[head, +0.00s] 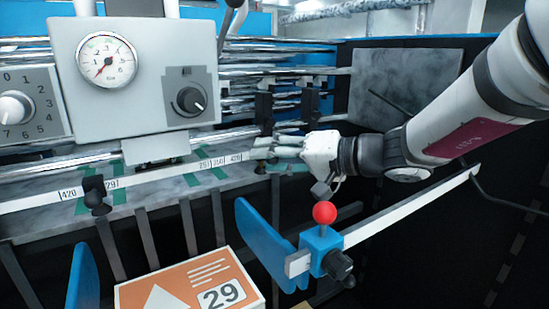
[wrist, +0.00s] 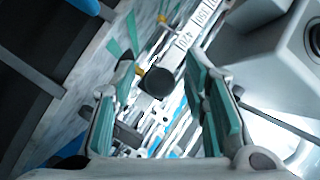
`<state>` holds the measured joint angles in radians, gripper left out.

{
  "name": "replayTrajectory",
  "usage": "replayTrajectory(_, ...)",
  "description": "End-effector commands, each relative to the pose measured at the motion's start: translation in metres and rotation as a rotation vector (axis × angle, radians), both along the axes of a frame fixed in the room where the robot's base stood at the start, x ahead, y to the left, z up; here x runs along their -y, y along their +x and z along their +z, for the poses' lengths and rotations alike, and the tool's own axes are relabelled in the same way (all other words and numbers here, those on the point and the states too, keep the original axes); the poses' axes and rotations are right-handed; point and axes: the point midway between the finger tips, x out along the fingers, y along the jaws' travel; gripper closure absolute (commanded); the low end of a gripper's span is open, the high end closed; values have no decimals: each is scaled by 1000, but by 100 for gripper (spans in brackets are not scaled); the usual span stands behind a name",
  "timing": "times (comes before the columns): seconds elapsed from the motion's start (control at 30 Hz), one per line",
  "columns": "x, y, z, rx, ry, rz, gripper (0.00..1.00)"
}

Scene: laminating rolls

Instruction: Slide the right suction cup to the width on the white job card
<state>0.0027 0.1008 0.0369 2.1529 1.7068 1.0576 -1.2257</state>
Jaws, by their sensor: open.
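The white scale bar (head: 150,178) crosses the head view, with printed widths at both ends. The right suction cup's dark round knob (wrist: 157,83) shows in the wrist view on the bar, close to the 420 mark. In the head view it is largely hidden by my gripper (head: 272,150). My gripper (wrist: 160,72) is open, with a teal-padded finger on each side of the knob; contact cannot be told. The left suction cup (head: 95,192) is black and sits between the left 420 and 297 marks. A white label (head: 222,294) reads 29; I cannot tell whether it is the job card.
A blue clamp (head: 321,247) with a red ball (head: 324,212) stands on a pale rail below my gripper. An orange box (head: 180,290) lies at the front. A grey control box (head: 140,70) hangs at upper left. Chrome rollers (head: 245,72) run behind.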

Motion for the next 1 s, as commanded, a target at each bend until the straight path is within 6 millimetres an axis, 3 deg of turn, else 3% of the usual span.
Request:
replayTrajectory(0.2, 0, 0, 0, 0, 0, 0, 61)
replayTrajectory(0.37, 0, 0, 0, 0, 0, 0, 98)
replayTrajectory(0.4, 0, 0, 0, 0, 0, 0, 100)
replayTrajectory(0.67, -6, -3, -1, 0, 1, 3, 100)
replayTrajectory(1.0, -61, -39, -2, 4, 1, 5, 100)
